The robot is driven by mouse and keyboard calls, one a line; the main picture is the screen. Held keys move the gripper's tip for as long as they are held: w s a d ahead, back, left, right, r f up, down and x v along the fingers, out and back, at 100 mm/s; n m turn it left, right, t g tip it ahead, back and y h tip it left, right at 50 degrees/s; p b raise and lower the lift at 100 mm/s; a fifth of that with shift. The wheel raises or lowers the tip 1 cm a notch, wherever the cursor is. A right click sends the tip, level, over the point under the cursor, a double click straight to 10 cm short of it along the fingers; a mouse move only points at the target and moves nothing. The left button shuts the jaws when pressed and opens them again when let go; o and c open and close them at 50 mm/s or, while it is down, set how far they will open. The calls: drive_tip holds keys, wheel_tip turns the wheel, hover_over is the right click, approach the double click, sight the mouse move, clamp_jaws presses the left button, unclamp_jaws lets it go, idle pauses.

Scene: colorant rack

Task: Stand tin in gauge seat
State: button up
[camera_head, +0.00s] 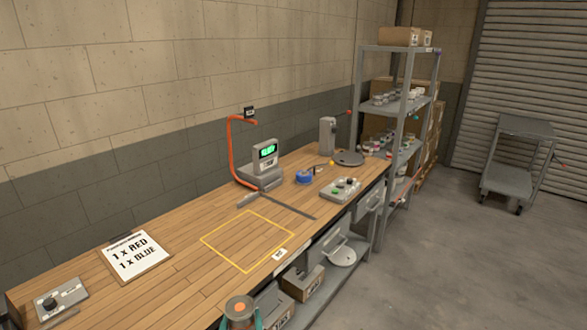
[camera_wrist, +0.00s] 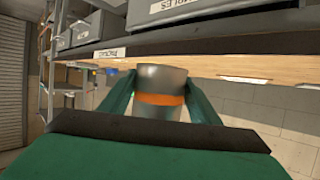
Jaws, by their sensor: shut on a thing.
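My gripper (camera_head: 242,318), with green fingers, is at the bottom edge of the head view, in front of the bench's front edge. It is shut on a grey metal tin with an orange band (camera_head: 238,304). In the wrist view, whose picture is upside down, the tin (camera_wrist: 161,84) sits between the two fingers (camera_wrist: 160,98). Its lower part is cut off in the head view. A grey device with a green display (camera_head: 264,160) and an orange curved post (camera_head: 232,150) stands at the bench's back. I cannot tell for certain which part is the gauge seat.
The wooden bench (camera_head: 180,245) has a yellow outlined square (camera_head: 247,240), mostly clear. An order sheet (camera_head: 135,256), blue tape roll (camera_head: 304,177), button tray (camera_head: 340,190) and round dark plate (camera_head: 348,158) lie on it. Bins (camera_head: 303,283) sit on the shelf below. A rack (camera_head: 405,100) stands beyond.

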drive_tip(key=s+d+f, duration=0.3)
drive_tip(key=d+f, duration=0.1)
drive_tip(key=f, duration=0.5)
drive_tip(key=s+d+f+m+h, duration=0.1)
drive_tip(key=s+d+f, duration=0.2)
drive_tip(key=f, duration=0.7)
drive_tip(key=s+d+f+h, duration=0.1)
drive_tip(key=s+d+f, duration=0.2)
drive_tip(key=d+f, duration=0.3)
wheel_tip(320, 180, down, 4)
drive_tip(key=shift+s+d+r+m, duration=0.2)
drive_tip(key=shift+d+m, duration=0.2)
